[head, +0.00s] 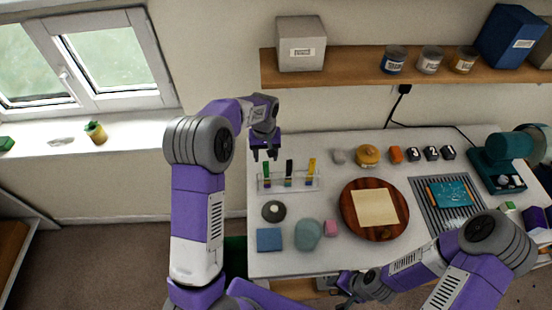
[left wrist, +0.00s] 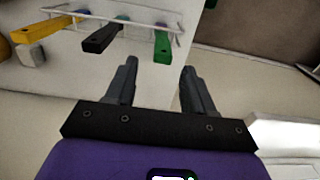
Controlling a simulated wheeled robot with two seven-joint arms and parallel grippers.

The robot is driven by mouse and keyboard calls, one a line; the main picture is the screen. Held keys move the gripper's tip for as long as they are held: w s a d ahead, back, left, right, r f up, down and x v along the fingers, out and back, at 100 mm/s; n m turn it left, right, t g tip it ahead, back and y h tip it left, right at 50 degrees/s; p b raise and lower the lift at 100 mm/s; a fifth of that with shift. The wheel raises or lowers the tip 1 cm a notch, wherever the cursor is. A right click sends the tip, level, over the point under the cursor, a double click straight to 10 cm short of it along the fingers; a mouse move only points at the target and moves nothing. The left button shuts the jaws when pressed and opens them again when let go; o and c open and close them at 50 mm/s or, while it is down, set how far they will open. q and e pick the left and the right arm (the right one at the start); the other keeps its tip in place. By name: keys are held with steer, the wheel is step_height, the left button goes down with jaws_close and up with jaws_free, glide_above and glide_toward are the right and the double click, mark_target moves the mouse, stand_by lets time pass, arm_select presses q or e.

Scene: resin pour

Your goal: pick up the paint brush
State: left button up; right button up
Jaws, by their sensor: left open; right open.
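A clear rack (head: 290,184) at the table's left back holds three upright handled tools: a green one (head: 267,168), a black one (head: 289,167) and a yellow one (head: 311,168). I cannot tell for sure which is the paint brush. My left gripper (head: 265,155) is open and empty, just above and behind the green handle. In the left wrist view, the green handle (left wrist: 162,45), black handle (left wrist: 103,38) and yellow handle (left wrist: 45,30) lie beyond the open fingers (left wrist: 155,75). My right gripper (head: 345,287) is open at the table's front edge; its fingers are partly unclear.
A round wooden board (head: 350,222) bears a tan sheet. Left of it are a dark ring (head: 274,211), a blue block (head: 269,240) and a green-grey lump (head: 308,235). A shelf (head: 340,72) with boxes and cans runs above the table. A grey tray (head: 425,199) is to the right.

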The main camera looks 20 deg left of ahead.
mark_target(265, 163)
arm_select(q)
steer(key=shift+s, duration=0.25)
steer(key=f, duration=0.4)
steer(key=f+p, duration=0.1)
steer(key=f, duration=0.1)
steer(key=shift+s+d, duration=0.15)
steer(key=shift+s, duration=0.2)
steer(key=shift+w+f, duration=0.1)
steer(key=shift+f, duration=0.4)
jaws_close()
